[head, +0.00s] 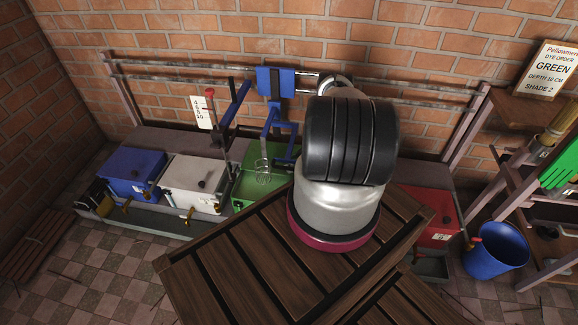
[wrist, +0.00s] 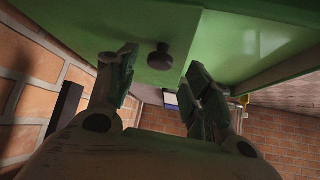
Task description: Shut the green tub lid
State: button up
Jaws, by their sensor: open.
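The green tub (head: 262,180) stands in the row of tubs in the head view. Its top looks open there, with a wire whisk (head: 263,172) hanging over or in it. In the wrist view a green panel, which looks like the lid (wrist: 120,25), spans the top with a dark round knob (wrist: 161,57). My gripper (wrist: 160,64) is open and empty, one finger on each side of the knob in the picture. I cannot tell whether a finger touches it. My own arm hides the gripper and part of the green tub in the head view.
A blue tub (head: 135,172) and a white tub (head: 192,184) stand left of the green one, lids shut. A red tub (head: 436,215) and blue bucket (head: 497,252) are at the right. A blue mixer frame (head: 270,85) and rails rise behind the tubs.

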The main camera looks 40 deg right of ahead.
jog(key=shift+x, duration=1.1)
grip_shut()
jog(key=s+a, duration=1.2)
jog(key=a, duration=0.2)
jog(key=shift+s, duration=0.3)
jog(key=shift+a, duration=0.15)
grip_release()
jog(key=v, duration=1.2)
